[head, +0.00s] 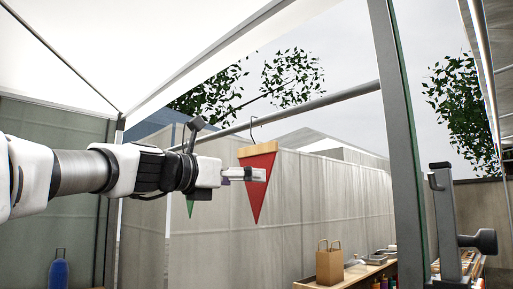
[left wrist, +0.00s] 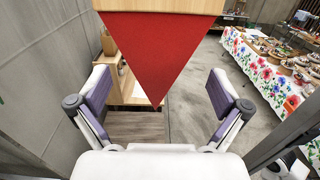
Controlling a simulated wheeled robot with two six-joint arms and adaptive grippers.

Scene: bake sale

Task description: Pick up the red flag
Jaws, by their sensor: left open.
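The red flag (head: 262,188) is a triangular pennant with a wooden top bar (head: 258,151). It hangs by a hook from a horizontal grey pole (head: 310,105). My left gripper (head: 255,174) overlaps the flag's left part in the head view. In the left wrist view the red flag (left wrist: 158,50) hangs point down, ahead of and between the two spread purple-padded fingers of my left gripper (left wrist: 158,92). The gripper is open, and neither pad visibly touches the flag. My right gripper is not in view.
A grey post (head: 402,130) stands right of the red flag. A paper bag (head: 329,262) stands on a wooden counter below. A flowered table (left wrist: 262,75) with goods shows in the wrist view.

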